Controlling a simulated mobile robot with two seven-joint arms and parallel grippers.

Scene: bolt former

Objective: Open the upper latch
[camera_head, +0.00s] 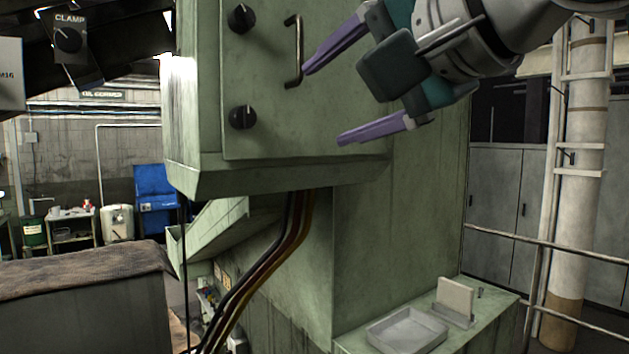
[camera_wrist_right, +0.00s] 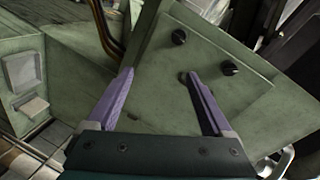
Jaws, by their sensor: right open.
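The upper latch (camera_head: 241,18) is a black round knob at the upper left of a green cabinet door (camera_head: 265,135); it also shows in the wrist view (camera_wrist_right: 228,68). The lower latch (camera_head: 242,117) is a like knob below it, also in the wrist view (camera_wrist_right: 178,37). A bar handle (camera_head: 294,50) stands upright to the right of the upper latch. My right gripper (camera_head: 322,104) is open and empty, its purple fingers pointing at the door. Its upper fingertip appears close to the handle; I cannot tell whether they touch. My left gripper is out of view.
Cables (camera_head: 268,262) hang below the cabinet. A ledge with a shallow tray (camera_head: 407,332) lies at lower right. A railing (camera_head: 560,251) and a pillar (camera_head: 583,180) stand at the right. A dark panel with a CLAMP knob (camera_head: 67,39) is at upper left.

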